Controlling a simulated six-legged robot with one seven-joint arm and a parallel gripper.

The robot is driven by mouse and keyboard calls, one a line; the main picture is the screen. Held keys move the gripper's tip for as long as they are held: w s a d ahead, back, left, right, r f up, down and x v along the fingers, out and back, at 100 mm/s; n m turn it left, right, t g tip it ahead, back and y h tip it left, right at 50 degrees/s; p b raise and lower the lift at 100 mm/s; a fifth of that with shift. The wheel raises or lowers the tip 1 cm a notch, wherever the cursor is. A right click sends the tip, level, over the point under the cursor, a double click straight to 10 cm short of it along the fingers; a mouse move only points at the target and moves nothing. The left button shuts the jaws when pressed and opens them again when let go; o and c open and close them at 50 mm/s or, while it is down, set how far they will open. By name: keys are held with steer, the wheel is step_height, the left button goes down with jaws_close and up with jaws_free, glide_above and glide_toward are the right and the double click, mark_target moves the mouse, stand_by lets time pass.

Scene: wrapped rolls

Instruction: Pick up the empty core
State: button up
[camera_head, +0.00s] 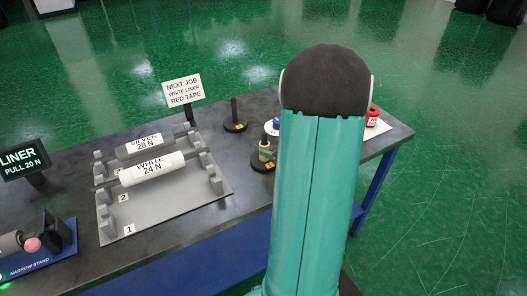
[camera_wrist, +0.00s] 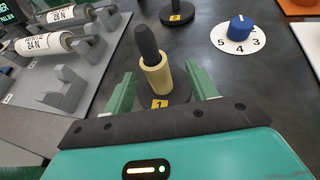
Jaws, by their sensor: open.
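The empty core (camera_wrist: 157,78) is a pale yellow tube around a dark upright post (camera_wrist: 146,40), whose top sticks out above it. The post stands on a dark round base with a yellow label 1 (camera_wrist: 159,104). In the head view the core (camera_head: 265,150) is small, just left of my arm. My gripper (camera_wrist: 162,84) is open, with one green finger on each side of the core in the wrist view. In the head view my arm hides the gripper.
A grey rack (camera_head: 215,205) left of the core holds a silver roll (camera_head: 133,150) and a white roll (camera_head: 150,170). A bare post (camera_head: 235,110) with label 2 stands behind. A blue knob (camera_wrist: 240,27) sits on a numbered dial. A red item (camera_head: 372,116) is right of my arm.

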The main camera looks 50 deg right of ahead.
mark_target(267, 147)
steer(key=shift+w+a+f, duration=0.2)
steer(key=shift+w+f, duration=0.05)
steer(key=shift+w, duration=0.5)
steer(key=shift+x, duration=2.3)
steer(key=shift+a, duration=0.15)
steer(key=c, duration=1.1)
